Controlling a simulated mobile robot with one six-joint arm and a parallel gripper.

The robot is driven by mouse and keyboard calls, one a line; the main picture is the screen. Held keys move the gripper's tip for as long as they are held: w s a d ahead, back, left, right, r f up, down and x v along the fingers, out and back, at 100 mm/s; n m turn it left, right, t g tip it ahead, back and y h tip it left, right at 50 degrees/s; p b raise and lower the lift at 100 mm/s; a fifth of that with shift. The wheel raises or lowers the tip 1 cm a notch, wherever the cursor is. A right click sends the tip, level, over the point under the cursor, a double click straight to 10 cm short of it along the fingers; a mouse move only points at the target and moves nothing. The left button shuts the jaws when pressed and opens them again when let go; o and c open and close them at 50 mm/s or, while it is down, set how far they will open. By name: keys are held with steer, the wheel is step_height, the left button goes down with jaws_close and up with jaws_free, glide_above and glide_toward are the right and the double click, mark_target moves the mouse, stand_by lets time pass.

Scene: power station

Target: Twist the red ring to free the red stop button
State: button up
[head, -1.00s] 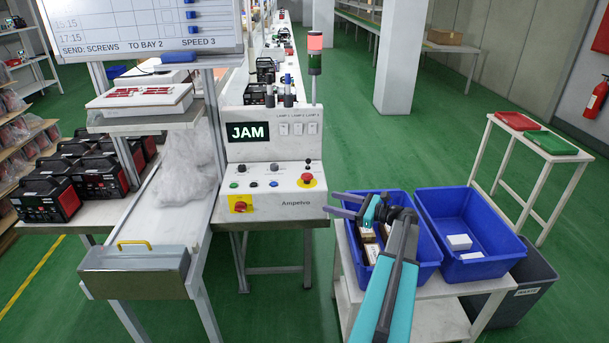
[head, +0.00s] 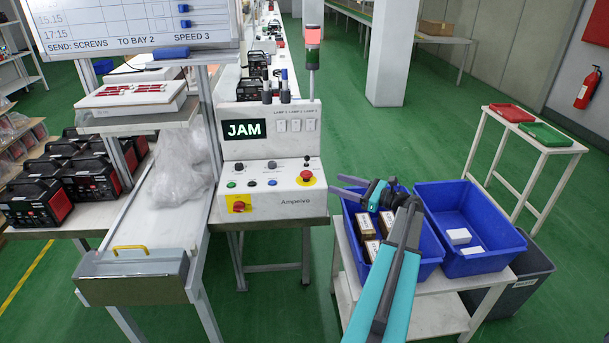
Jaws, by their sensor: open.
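The red stop button (head: 306,174) sits on a yellow plate at the upper right of the white control panel's sloping face. A separate red ring around it cannot be made out at this size. A red rotary knob (head: 239,205) on another yellow plate is at the panel's lower left. My gripper (head: 334,184) is open and empty, its fingers pointing left toward the panel's right edge. It appears to the right of the stop button and apart from it; the exact distance in depth cannot be told.
A screen reading JAM (head: 244,130) stands above several small knobs and buttons. A signal tower (head: 313,60) has a red lamp lit. A blue bin with boxes (head: 437,252) is under my arm, beside another blue bin (head: 512,252). Crumpled plastic (head: 180,175) lies on the chute at left.

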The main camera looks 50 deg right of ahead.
mark_target(307, 172)
steer(key=shift+p+x, duration=1.9)
steer(key=shift+x, duration=5.05)
steer(key=c, duration=1.1)
